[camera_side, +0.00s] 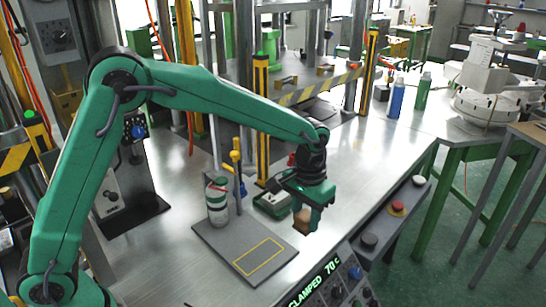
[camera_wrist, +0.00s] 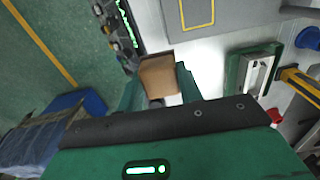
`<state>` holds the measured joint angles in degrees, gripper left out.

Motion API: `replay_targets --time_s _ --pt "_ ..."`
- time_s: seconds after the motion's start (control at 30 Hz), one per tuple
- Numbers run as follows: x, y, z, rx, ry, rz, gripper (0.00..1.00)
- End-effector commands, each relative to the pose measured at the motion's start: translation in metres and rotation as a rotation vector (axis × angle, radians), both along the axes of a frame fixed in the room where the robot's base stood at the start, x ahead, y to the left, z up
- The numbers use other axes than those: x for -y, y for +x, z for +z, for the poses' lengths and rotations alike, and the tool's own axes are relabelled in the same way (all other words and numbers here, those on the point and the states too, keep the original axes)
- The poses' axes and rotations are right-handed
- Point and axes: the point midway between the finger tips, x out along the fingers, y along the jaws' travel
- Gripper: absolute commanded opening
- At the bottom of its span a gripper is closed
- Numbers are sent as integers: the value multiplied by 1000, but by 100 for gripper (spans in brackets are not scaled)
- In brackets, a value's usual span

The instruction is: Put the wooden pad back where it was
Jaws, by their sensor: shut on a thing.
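The wooden pad (camera_side: 301,222) is a small brown block held between the fingers of my gripper (camera_side: 313,208), above the metal table in the side view. In the wrist view the pad (camera_wrist: 158,78) sits between the two green fingers of my gripper (camera_wrist: 160,92), which are shut on it. A grey mat (camera_side: 215,243) with a yellow outlined rectangle (camera_side: 258,256) lies on the table to the left of the gripper. The rectangle (camera_wrist: 197,13) also shows at the top of the wrist view and is empty.
A white and green canister (camera_side: 217,202) stands on the mat's far left part. A green tray-like item (camera_side: 272,203) lies just left of the gripper. A control panel with a lit display (camera_side: 318,281) and buttons (camera_side: 398,208) runs along the front edge. Yellow-black posts (camera_side: 261,120) stand behind.

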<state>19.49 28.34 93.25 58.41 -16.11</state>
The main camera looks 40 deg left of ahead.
Motion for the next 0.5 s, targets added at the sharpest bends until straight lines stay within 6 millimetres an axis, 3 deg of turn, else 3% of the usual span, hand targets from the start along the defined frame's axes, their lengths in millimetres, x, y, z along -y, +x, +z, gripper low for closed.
replay_targets --time_s 0.2,0.5 --pt "25 24 1 0 0 36 0" --pt "39 36 2 0 0 59 0"
